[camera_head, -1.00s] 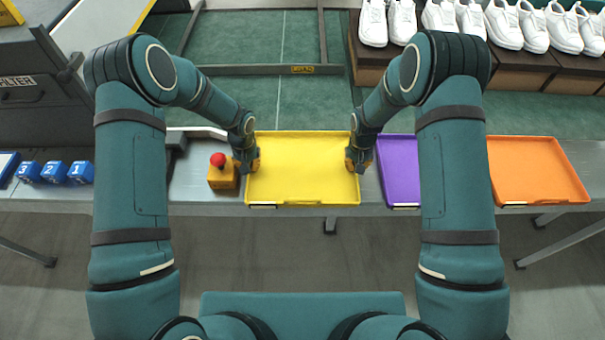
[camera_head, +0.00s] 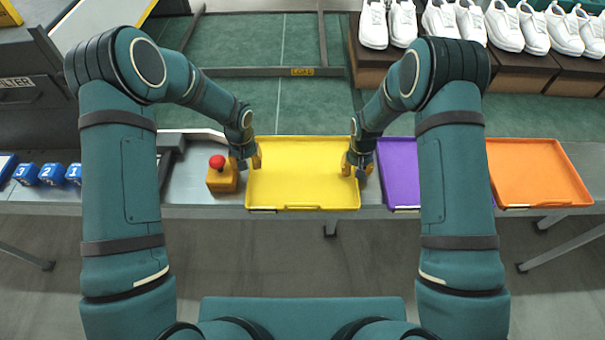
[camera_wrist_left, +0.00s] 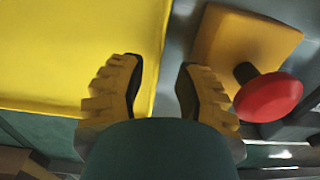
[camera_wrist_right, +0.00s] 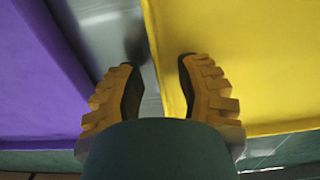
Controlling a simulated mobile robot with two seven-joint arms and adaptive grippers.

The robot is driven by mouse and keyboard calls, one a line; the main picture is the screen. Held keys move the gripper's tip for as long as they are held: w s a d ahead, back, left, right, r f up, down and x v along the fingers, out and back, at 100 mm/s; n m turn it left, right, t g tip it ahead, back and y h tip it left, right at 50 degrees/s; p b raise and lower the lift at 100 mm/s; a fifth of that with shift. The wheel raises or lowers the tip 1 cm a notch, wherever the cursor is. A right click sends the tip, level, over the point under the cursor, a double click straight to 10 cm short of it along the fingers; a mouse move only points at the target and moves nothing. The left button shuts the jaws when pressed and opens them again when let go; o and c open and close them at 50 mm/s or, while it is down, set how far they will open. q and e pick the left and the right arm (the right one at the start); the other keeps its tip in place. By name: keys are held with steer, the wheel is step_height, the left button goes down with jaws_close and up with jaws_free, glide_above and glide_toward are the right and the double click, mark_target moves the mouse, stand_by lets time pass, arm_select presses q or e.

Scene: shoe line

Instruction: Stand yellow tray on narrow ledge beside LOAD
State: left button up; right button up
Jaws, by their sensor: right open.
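The yellow tray (camera_head: 303,170) lies flat on the grey table, between a red-topped button box and a purple tray. The LOAD label (camera_head: 302,72) is on a dark beam (camera_head: 240,71) behind the table. My left gripper (camera_head: 246,166) is open at the tray's left edge, and my right gripper (camera_head: 357,166) is open at its right edge. In the left wrist view the tray edge (camera_wrist_left: 158,60) runs between my spread fingers (camera_wrist_left: 160,68). In the right wrist view the edge (camera_wrist_right: 165,75) also lies between the open fingers (camera_wrist_right: 157,66). Contact is unclear.
The button box (camera_head: 222,178) stands close to my left gripper. The purple tray (camera_head: 397,175) is close to my right gripper, with an orange tray (camera_head: 540,172) further right. Blue numbered cubes (camera_head: 50,174) are at left. White shoes (camera_head: 503,25) stand at back right.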

arm_select(q)
step_height(320, 180, up, 4)
steer(key=shift+d+r, duration=0.1)
arm_select(e)
steer(key=shift+r, duration=0.1)
step_height(320, 180, up, 12)
stand_by(0.5)
arm_select(q)
steer(key=shift+s, duration=0.1)
arm_select(e)
steer(key=shift+s, duration=0.1)
